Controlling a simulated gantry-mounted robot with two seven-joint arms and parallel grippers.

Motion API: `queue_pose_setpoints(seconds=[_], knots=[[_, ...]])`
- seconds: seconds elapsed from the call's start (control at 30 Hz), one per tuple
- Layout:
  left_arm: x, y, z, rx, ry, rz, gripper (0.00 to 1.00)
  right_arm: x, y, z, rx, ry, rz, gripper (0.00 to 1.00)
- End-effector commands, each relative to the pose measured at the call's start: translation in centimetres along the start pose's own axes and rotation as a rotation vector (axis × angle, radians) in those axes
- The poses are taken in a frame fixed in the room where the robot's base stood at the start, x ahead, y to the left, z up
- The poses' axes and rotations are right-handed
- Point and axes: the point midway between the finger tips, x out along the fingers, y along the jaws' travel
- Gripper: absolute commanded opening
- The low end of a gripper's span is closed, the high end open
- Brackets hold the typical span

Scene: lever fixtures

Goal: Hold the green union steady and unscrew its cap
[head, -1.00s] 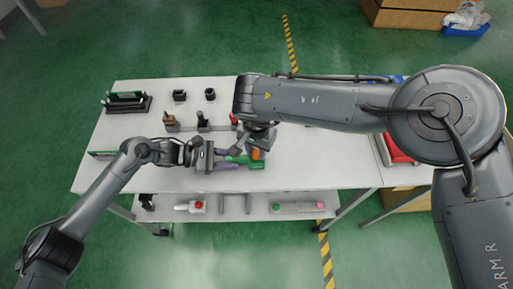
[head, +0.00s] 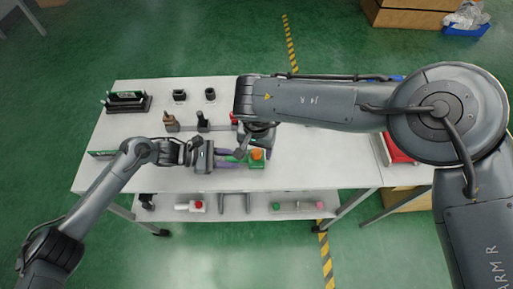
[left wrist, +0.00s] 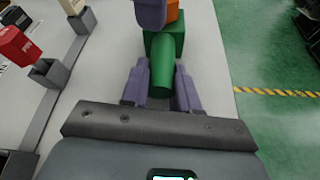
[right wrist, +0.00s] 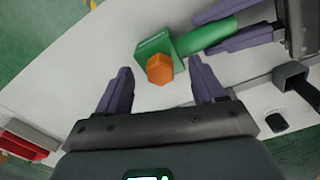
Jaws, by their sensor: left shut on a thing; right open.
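The green union (head: 257,164) has a block-shaped body and a round green barrel (left wrist: 163,80). Its orange cap (head: 256,154) sits on the body and shows as a faceted knob in the right wrist view (right wrist: 160,69). My left gripper (head: 228,158) is shut on the barrel, with one purple finger on each side of it in the left wrist view. My right gripper (right wrist: 162,74) is open over the cap, fingers apart on either side with visible gaps. In the left wrist view, a right finger partly hides the cap (left wrist: 173,10).
Several small fixtures stand on the white table (head: 150,178), including a dark rack (head: 127,102) and dark holders (head: 180,95). A red item (head: 400,151) lies at the right. A lower shelf (head: 265,207) carries more parts. The table right of the union is clear.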

Motion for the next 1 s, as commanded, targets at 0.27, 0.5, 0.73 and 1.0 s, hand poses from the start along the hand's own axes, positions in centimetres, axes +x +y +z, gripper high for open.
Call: queue_pose_setpoints(seconds=[0.27,0.5,0.73,1.0], knots=[[0.0,0.0,0.0,0.0,0.0,0.0,0.0,-1.1,0.0,-0.1,0.001,0.0,0.0,0.68],[0.0,0.0,0.0,0.0,-0.001,0.0,0.0,-2.5,0.0,-0.1,0.001,0.001,0.0,0.68],[0.0,0.0,0.0,0.0,0.0,0.0,0.0,-3.0,0.0,0.0,0.001,-0.001,0.0,0.68],[0.0,0.0,0.0,0.0,0.0,0.0,0.0,-3.0,0.0,0.0,0.019,0.0,0.0,0.68]])
